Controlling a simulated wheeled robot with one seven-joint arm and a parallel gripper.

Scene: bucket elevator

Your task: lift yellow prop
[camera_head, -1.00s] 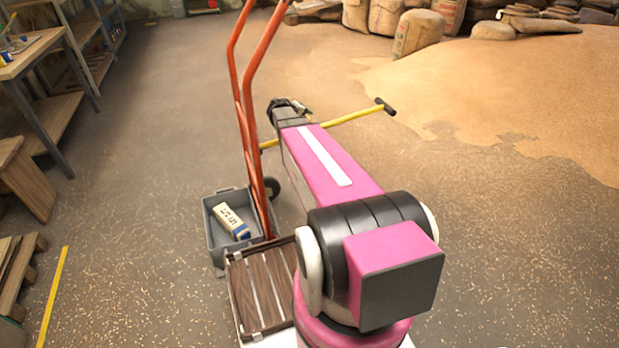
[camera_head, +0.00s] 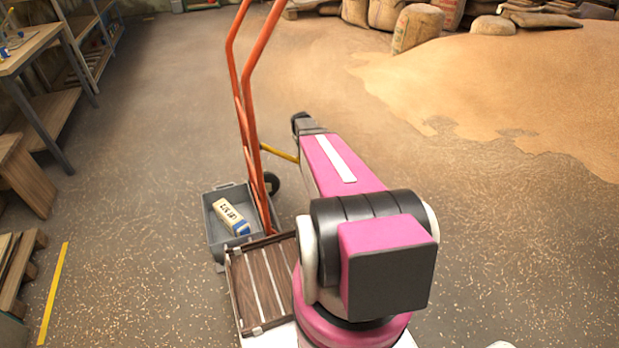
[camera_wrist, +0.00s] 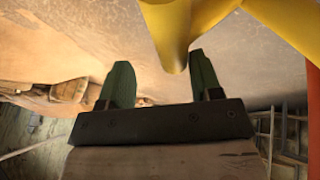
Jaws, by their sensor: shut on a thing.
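The yellow prop shows in the head view only as a short yellow bar (camera_head: 281,153) between the orange uprights and my arm; the rest is hidden. In the wrist view, thick yellow tubes (camera_wrist: 200,22) of it cross the top, one stub reaching down close to the right finger.
An orange hand truck frame (camera_head: 243,110) stands left of my arm. A grey bin (camera_head: 211,228) with a labelled carton (camera_head: 231,217) lies at its foot, beside a wooden slatted deck (camera_head: 262,285). A workbench (camera_head: 40,50) is far left, a sand pile (camera_head: 510,95) right. Floor right of my arm is clear.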

